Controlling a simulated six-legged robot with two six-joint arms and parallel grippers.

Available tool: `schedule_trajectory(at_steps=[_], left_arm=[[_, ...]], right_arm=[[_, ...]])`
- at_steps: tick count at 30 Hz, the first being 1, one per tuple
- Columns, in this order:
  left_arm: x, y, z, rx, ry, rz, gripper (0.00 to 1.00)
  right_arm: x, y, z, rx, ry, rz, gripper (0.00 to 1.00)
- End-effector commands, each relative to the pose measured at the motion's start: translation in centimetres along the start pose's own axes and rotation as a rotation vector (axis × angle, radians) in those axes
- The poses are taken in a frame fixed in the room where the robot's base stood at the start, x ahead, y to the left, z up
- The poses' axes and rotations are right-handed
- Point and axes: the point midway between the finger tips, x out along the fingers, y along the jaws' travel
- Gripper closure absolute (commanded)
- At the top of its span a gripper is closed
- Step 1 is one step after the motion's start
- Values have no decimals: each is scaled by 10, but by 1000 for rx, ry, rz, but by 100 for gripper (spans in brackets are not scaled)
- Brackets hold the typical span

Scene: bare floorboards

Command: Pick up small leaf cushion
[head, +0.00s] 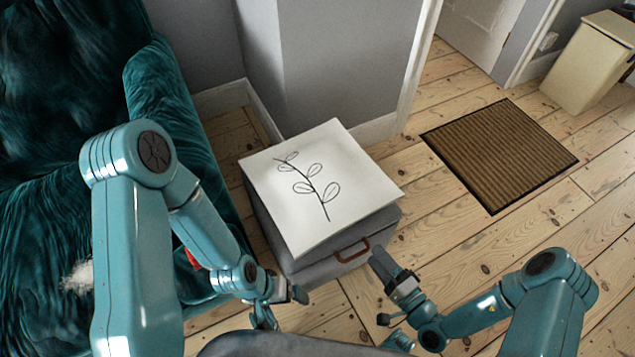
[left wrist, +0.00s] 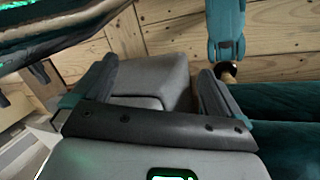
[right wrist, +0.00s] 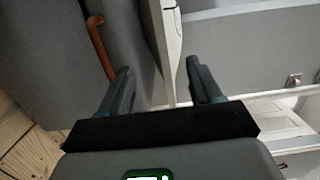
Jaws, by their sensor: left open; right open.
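The small leaf cushion (head: 262,190) is a white square with a dark leaf sprig drawn on it. In the head view it lies flat on top of a grey box (head: 345,262) with a brown handle. In the right wrist view the cushion (right wrist: 168,42) shows as a thin pale edge, lined up between the fingers but ahead of them. My right gripper (head: 388,268) is open and empty, near the box's front right corner. My left gripper (head: 290,292) is open and empty at the box's front left, below the cushion. The left wrist view shows grey box surfaces between its fingers (left wrist: 155,92).
A teal velvet sofa (head: 60,160) stands on the left. Grey walls (head: 335,70) rise behind the box. A brown doormat (head: 500,150) lies to the right and a cream bin (head: 590,62) stands at the far right. The floorboards between the box and doormat are clear.

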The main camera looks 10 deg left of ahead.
Motion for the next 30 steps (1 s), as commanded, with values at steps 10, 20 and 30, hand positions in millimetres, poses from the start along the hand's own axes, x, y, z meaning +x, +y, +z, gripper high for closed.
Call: schedule_trajectory(at_steps=[10,20,30], left_arm=[[15,-7,-3,-8,7,-1,0],[22,-11,-5,-13,13,-1,0],[28,-15,-8,-20,19,-2,0]], right_arm=[[75,0,4,-2,-10,-3,36],[110,0,4,-1,-11,-2,36],[147,-2,3,3,-7,-1,36]])
